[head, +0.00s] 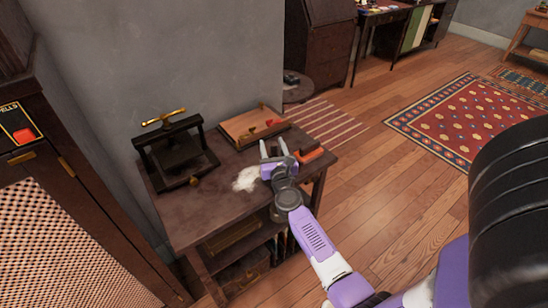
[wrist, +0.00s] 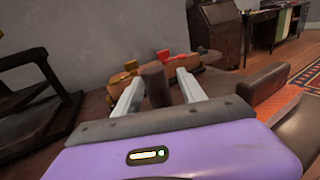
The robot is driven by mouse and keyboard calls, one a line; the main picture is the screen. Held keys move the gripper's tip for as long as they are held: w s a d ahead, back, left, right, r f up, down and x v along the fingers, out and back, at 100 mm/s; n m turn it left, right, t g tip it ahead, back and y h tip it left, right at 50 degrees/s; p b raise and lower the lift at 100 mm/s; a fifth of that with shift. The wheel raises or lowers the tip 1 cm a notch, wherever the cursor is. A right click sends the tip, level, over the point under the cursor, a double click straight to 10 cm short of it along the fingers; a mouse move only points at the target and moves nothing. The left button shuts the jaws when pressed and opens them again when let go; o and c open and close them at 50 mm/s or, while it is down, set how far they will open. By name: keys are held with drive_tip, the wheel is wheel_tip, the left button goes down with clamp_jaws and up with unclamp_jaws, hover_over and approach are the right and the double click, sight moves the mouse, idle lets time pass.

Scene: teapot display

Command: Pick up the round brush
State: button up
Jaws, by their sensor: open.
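A dark brown upright cylinder (wrist: 156,88), which looks like the round brush or its handle, stands between the fingers in the wrist view. Its lower end is hidden behind my gripper's body, and I cannot make it out in the head view. My gripper (head: 274,149) is open above the right part of the dark wooden table (head: 200,209). In the wrist view, the two pale fingers of my gripper (wrist: 158,80) lie to either side of the cylinder. A gap shows on the right side; I cannot tell whether the left finger touches it.
A black press with a brass handle (head: 176,152) stands at the table's left. A wooden tray (head: 240,124) with red pieces lies behind my gripper. An orange-brown block (head: 312,156) is close on its right. A whitish patch (head: 246,180) lies on its left. A grey wall backs the table.

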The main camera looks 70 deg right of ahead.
clamp_jaws()
drive_tip(key=shift+r, duration=0.15)
